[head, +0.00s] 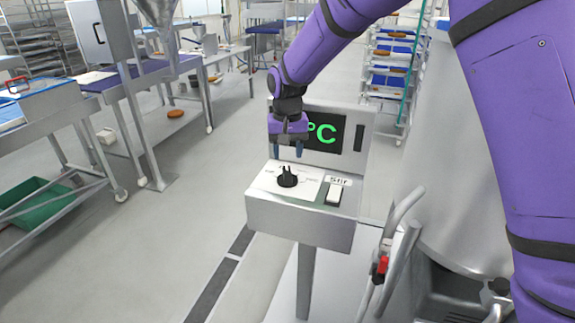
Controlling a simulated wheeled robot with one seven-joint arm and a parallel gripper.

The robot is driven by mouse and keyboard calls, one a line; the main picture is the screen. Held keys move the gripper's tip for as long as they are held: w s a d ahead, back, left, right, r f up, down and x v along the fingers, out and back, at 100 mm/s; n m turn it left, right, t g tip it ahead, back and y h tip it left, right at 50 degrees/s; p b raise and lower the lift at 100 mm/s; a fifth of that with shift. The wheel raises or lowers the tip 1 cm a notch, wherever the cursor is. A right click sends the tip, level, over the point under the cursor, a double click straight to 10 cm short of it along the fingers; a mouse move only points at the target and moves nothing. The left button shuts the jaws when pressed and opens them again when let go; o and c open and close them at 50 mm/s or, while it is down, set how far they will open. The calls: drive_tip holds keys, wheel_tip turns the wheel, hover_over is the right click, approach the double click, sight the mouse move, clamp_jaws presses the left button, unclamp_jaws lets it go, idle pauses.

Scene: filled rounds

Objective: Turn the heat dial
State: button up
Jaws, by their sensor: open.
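The heat dial (287,178) is a black knob with a raised grip on a white plate, on top of a grey metal control box (300,219). My gripper (287,152) points down above and just behind the dial, with its two fingers apart and nothing between them. The fingertips look clear of the dial. Behind them a screen (325,133) shows green "°C"; my gripper hides its left part. Any marks around the dial are too small to read.
A white rocker switch (334,194) labelled "Stir" sits right of the dial. A large steel vessel (455,170) and a rail with a red part (381,265) stand at the right. Work tables (60,130) line the left; the floor between is mostly clear.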

sight(289, 172)
drive_tip(key=shift+r, duration=2.05)
drive_tip(key=s+d+r+t+y, duration=0.1)
drive_tip(key=s+d+r, duration=0.6)
drive_tip(key=d+r, duration=0.15)
drive_tip(key=s+d+r+t, duration=0.1)
drive_tip(key=s+d+r, duration=0.55)
drive_tip(key=d, duration=0.35)
drive_tip(key=s+d+t, duration=0.1)
drive_tip(key=s+d, duration=0.2)
drive_tip(key=s, duration=0.3)
drive_tip(key=s+d+t, duration=0.1)
drive_tip(key=s+d, duration=0.3)
drive_tip(key=s, duration=0.3)
drive_tip(key=s+d+m+t+h, duration=0.1)
drive_tip(key=s+d, duration=0.2)
drive_tip(key=s, duration=0.4)
drive_tip(key=shift+s+d, duration=0.2)
drive_tip(key=shift+s, duration=0.05)
